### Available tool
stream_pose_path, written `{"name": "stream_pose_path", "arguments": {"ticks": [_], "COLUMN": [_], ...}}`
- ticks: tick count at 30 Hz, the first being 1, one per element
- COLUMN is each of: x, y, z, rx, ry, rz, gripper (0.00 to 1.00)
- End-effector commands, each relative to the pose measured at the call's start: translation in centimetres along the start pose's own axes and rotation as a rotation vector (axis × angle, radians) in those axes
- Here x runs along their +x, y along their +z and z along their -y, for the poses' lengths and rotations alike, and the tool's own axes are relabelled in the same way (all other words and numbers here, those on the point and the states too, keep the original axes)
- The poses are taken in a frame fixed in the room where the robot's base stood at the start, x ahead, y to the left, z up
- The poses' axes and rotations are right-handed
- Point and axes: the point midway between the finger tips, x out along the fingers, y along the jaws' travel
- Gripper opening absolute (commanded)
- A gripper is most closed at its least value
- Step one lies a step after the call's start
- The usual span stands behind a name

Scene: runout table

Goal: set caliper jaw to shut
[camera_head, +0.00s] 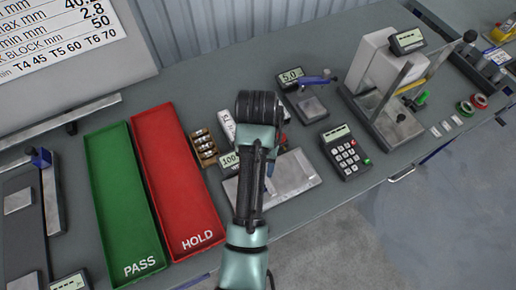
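My teal and black arm (247,195) reaches up the middle of the camera_head view over a bench device with a pale metal plate (292,178) and a small display reading 100 (230,161). The arm covers much of this device, and a small blue part (269,169) shows beside the arm. I cannot tell for sure whether this is the caliper, and no jaw opening is clear. My gripper's fingers are hidden behind the arm. Another gauge (311,105), with a 5.0 display and a blue lever, stands to the upper right.
A green PASS tray (109,160) and a red HOLD tray (163,140) lie left of the arm. Brass-coloured cylinders (204,146) sit beside HOLD. A keypad unit (345,153) and a large white-bodied instrument (372,64) stand right. The bench's front edge runs below.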

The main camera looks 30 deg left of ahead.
Motion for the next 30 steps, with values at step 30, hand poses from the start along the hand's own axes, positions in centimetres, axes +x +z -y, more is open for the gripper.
{"name": "stream_pose_path", "arguments": {"ticks": [30], "x": [8.5], "y": [0.0], "z": [0.0], "rx": [0.000], "ry": [0.000], "rz": [-0.001], "gripper": [0.34]}}
